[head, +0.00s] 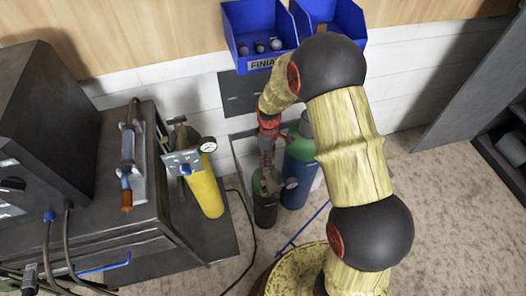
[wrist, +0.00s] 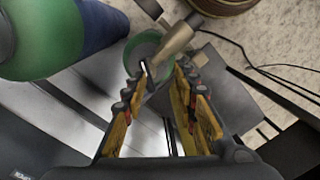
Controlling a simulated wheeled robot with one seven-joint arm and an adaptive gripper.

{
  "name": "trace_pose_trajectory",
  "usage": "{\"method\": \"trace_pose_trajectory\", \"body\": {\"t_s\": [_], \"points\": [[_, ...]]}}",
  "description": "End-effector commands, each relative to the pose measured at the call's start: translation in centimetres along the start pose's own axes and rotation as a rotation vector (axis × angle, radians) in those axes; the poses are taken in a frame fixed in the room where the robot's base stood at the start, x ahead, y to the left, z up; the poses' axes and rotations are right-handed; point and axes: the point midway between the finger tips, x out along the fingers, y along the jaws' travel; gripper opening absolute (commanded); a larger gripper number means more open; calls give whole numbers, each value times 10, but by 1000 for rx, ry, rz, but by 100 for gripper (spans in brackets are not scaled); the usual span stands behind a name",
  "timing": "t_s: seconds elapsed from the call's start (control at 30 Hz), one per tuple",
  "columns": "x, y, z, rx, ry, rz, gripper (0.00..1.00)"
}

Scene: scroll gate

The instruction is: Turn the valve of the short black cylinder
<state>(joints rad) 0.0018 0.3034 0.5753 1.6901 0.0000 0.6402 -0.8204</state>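The short black cylinder (head: 265,211) with a green top stands on the floor in the middle of the head view. Its green top (wrist: 140,46) shows at the upper middle of the wrist view. A brass-coloured valve (wrist: 176,42) sits over this top, tilted toward the upper right. My gripper (head: 268,158) points down above the cylinder in the head view. In the wrist view my gripper (wrist: 164,72) is open, with one finger on each side of the valve's lower end. I cannot tell whether a finger touches it. My gripper and arm partly hide the valve in the head view.
A taller blue cylinder (head: 300,172) with a green top stands close on the right. A yellow cylinder (head: 205,188) with a gauge (head: 208,144) stands left, beside a dark cart (head: 120,215). Blue bins (head: 243,55) hang on the wall behind. A black cable crosses the floor.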

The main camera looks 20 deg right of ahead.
Motion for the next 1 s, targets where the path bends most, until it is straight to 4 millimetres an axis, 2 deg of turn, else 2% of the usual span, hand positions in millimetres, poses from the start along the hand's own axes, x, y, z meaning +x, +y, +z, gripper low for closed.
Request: {"method": "trace_pose_trajectory", "body": {"t_s": [0.1,0.43,0.57,0.9,1.0], "points": [[-10,16,-14,-109,34,41,28],[-4,18,-17,-232,40,55,28],[10,18,-17,-231,39,52,28],[60,21,-20,-229,39,53,28],[67,21,-20,-229,40,54,28]]}}
